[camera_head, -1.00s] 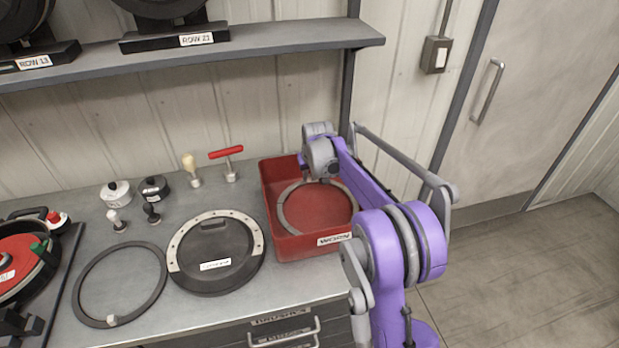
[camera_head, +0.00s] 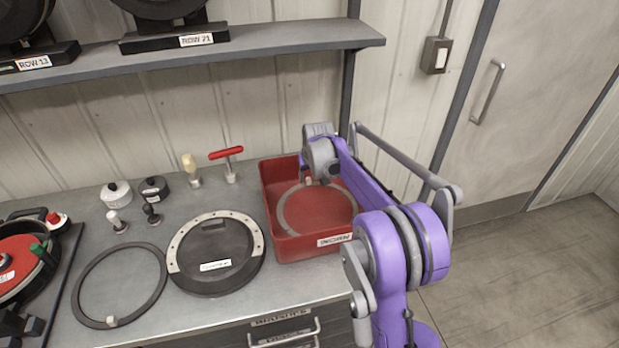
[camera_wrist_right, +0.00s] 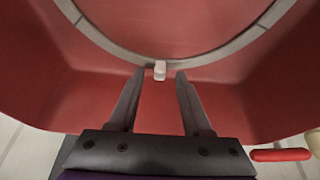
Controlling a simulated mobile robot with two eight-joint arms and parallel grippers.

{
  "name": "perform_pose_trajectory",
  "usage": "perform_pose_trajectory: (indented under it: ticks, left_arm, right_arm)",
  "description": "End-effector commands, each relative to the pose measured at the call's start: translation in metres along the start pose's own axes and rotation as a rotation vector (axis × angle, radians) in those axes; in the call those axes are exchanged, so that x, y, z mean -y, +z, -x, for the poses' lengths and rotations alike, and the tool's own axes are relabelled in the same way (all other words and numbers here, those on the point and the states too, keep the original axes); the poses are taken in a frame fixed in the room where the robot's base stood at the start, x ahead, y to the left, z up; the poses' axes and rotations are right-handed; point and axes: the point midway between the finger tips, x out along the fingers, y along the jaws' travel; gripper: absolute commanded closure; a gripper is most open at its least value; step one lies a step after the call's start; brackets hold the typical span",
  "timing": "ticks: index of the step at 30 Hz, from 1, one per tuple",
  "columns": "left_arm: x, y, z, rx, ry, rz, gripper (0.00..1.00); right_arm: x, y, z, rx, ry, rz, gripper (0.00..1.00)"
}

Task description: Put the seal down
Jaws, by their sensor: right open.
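A grey ring seal (camera_head: 283,213) with a small pale tab lies inside the red bin (camera_head: 268,204), whose front label appears to read WORN. In the right wrist view the seal (camera_wrist_right: 102,40) curves across the bin floor, its pale tab (camera_wrist_right: 160,70) just beyond the fingertips. My right gripper (camera_wrist_right: 160,74) is open, with the two fingers apart on either side of the tab and nothing clamped between them. In the head view my right arm partly covers the bin's back right. My left gripper is not in view.
A dark ring (camera_head: 88,311) with a pale tab lies on the bench at left. A round black plate with a pale rim (camera_head: 256,235) lies beside the bin. A red T-handled tool (camera_head: 228,154) and several small knobs stand behind. A shelf (camera_head: 270,38) runs above.

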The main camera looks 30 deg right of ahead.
Motion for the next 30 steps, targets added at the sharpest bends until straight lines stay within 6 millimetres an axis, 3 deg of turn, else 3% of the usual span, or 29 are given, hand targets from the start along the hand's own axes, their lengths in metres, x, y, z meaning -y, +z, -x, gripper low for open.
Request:
perform_pose_trajectory:
  ticks: [9, 15, 21, 30]
  left_arm:
    - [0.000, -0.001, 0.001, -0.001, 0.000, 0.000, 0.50]
    - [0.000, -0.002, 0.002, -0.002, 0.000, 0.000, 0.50]
    - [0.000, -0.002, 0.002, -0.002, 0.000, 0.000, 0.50]
    - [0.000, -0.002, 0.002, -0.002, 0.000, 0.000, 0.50]
  right_arm:
    - [0.000, 0.000, 0.068, 0.000, 0.000, -0.001, 0.51]
    - [0.000, 0.000, 0.098, 0.000, 0.000, -0.001, 0.51]
    - [0.000, 0.000, 0.109, 0.000, 0.000, 0.000, 0.51]
    - [0.000, 0.000, 0.109, 0.000, 0.000, 0.000, 0.51]
